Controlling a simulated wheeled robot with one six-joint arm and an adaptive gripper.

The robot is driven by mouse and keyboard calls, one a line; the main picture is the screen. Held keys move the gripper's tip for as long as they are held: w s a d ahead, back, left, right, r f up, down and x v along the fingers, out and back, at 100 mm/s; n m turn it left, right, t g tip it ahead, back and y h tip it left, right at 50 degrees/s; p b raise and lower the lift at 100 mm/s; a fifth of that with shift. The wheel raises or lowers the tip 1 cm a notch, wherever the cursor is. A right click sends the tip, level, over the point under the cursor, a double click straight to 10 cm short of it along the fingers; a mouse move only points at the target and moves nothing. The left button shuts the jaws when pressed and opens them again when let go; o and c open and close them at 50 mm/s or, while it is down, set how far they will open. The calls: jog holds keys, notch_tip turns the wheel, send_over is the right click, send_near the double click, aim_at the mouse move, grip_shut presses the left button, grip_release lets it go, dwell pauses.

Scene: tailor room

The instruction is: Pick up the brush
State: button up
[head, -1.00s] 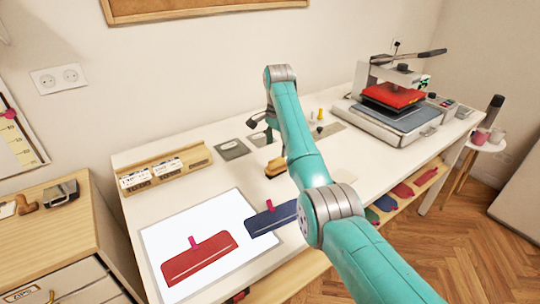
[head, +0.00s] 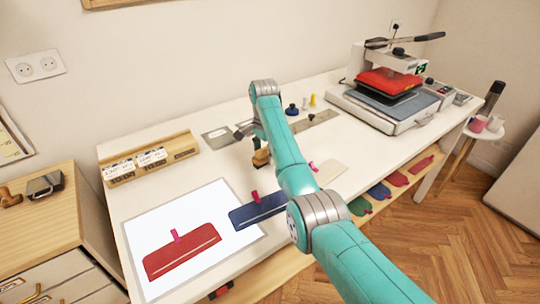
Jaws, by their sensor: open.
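A small brown wooden block that looks like the brush (head: 261,158) stands on the white table, just left of the teal arm in the head view. My gripper (head: 258,144) points down right over it and partly covers its top. The jaws are open; at this size I cannot tell whether the fingers are around the brush or just above it.
A white sheet (head: 140,222) at the front left bears a red piece (head: 182,252) and a navy piece (head: 258,211), each with a pink tab. A wooden rack (head: 178,150) stands at the left. A heat press (head: 390,95) stands at the right.

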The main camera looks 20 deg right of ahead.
jog(key=shift+a+f, duration=0.1)
jog(key=shift+f, duration=0.65)
jog(key=c, duration=1.3)
jog(key=shift+o, duration=0.2)
jog(key=shift+r, duration=0.1)
